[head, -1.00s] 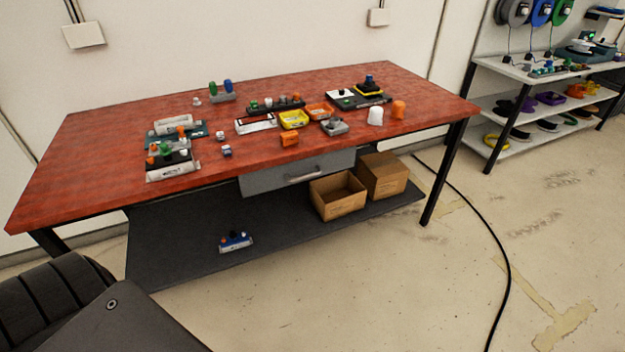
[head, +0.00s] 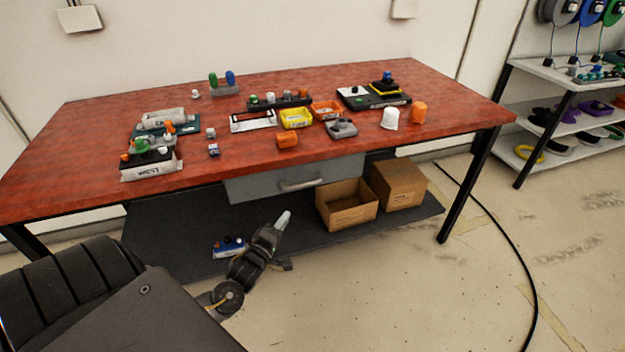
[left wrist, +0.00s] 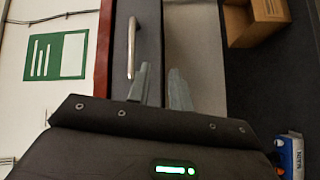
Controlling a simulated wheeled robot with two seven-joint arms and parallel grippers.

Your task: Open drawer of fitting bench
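The fitting bench (head: 90,170) has a red top. Its grey drawer (head: 255,188) hangs below the front edge and looks shut, with a bar handle (head: 302,184) across the front. My left gripper (head: 284,219) is in front of the bench, below and slightly left of the handle, not touching it. In the left wrist view, its two fingers (left wrist: 163,88) are apart with nothing between them. The handle (left wrist: 131,47) shows beyond the fingertips, left of them, on the dark drawer front (left wrist: 148,35). My right gripper is not in view.
Two cardboard boxes, one open (head: 345,211) and one behind it (head: 398,188), stand on the lower shelf (head: 165,235) right of the drawer. A small blue-and-white item (head: 230,247) lies there too. Parts and trays cover the benchtop. A black cable (head: 520,270) crosses the floor.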

